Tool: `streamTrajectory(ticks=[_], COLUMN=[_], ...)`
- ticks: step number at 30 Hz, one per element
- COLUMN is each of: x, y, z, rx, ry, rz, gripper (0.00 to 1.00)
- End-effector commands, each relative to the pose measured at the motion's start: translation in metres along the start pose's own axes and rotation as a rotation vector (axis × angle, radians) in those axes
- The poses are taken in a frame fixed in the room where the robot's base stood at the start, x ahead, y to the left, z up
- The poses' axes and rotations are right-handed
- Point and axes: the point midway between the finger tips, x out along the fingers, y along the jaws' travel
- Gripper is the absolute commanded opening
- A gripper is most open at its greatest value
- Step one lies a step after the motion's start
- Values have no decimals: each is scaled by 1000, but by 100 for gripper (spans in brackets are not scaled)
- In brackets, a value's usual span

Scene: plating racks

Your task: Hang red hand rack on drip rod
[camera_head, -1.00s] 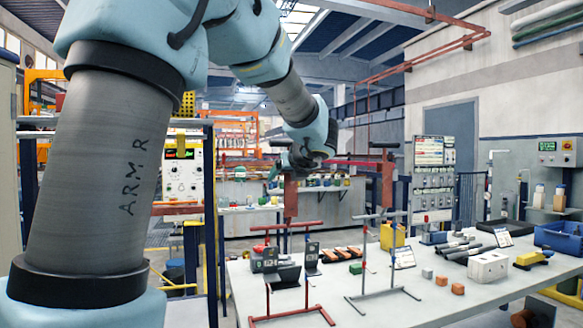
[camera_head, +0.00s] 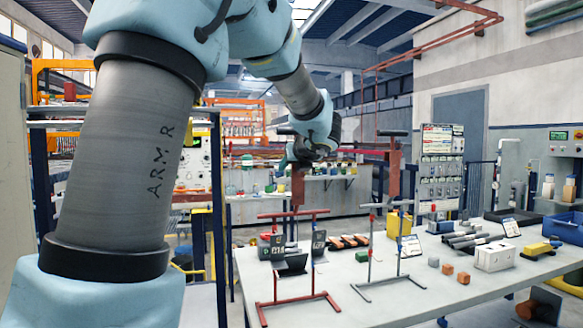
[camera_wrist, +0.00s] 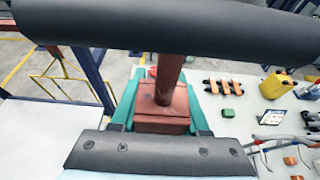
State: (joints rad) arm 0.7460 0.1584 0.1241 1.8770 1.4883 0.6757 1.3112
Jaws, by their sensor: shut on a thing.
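The red hand rack (camera_head: 372,155) hangs in the air over the far part of the table, with a level red bar, red upright plates and a dark crossbar. My gripper (camera_wrist: 162,118) is shut on a red block of it, one teal finger on each side. In the wrist view a red post rises from that block to a dark bar across the top. Below and in front of the rack, apart from it, a red stand (camera_head: 297,299) with a level red top rod and a grey stand (camera_head: 389,281) with a grey top rod stand on the table. I cannot tell which carries the drip rod.
The grey table (camera_head: 400,312) holds dark boxes, orange-and-black pieces, a green block (camera_head: 362,256), a yellow can (camera_head: 399,224), small blocks, a white box (camera_head: 494,258) and a blue bin (camera_head: 565,229). A shelf frame with blue posts (camera_head: 221,230) stands at the left.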

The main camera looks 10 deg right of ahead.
Motion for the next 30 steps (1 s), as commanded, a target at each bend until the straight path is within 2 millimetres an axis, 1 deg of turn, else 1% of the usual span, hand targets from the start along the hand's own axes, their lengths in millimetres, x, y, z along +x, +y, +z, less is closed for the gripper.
streamTrajectory(ticks=[1, 7, 8, 30], x=[0, 0, 0, 0], y=[0, 0, 0, 0], z=[0, 0, 0, 0], rx=[0, 0, 0, 0], ry=[0, 0, 0, 0], rz=[0, 0, 0, 0], gripper=[24, 1, 0, 0])
